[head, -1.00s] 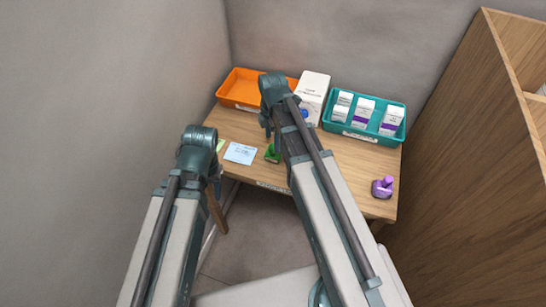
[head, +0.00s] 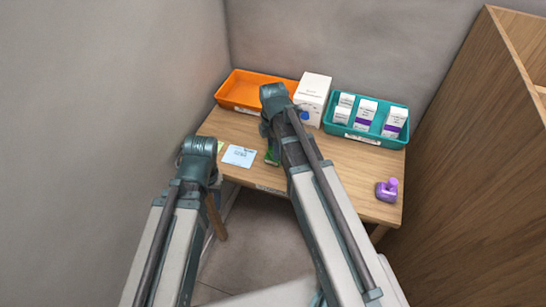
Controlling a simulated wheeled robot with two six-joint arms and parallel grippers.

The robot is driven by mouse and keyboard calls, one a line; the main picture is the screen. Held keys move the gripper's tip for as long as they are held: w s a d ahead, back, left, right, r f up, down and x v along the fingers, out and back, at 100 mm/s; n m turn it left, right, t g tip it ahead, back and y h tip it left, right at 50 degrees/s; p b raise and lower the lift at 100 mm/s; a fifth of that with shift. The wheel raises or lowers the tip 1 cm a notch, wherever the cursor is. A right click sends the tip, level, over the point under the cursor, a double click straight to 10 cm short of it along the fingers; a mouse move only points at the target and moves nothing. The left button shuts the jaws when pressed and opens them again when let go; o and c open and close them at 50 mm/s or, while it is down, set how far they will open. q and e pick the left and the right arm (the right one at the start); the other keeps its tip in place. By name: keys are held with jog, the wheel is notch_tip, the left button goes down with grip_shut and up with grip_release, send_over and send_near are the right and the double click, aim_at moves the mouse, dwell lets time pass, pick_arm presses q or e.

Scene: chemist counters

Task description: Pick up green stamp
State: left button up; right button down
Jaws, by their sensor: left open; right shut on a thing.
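The green stamp (head: 270,157) is at the front middle of the wooden desk (head: 330,170), mostly hidden behind my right arm; only a green edge shows. My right gripper (head: 270,143) points down at the stamp and is shut on it, though its fingertips are largely covered by the arm. My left gripper (head: 215,182) is open and empty by the desk's front left corner, partly hidden by its own wrist.
An orange tray (head: 232,104) stands at the back left, apparently empty. A white box (head: 314,92) and a blue object (head: 304,116) are beside a teal tray (head: 352,135) of small boxes. A purple stamp (head: 386,191) is at right, a pale blue card (head: 239,156) at left.

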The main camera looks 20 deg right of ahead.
dwell(0.3)
notch_tip(320, 180, up, 10)
jog(key=p, duration=1)
pick_arm(q)
notch_tip(320, 180, up, 10)
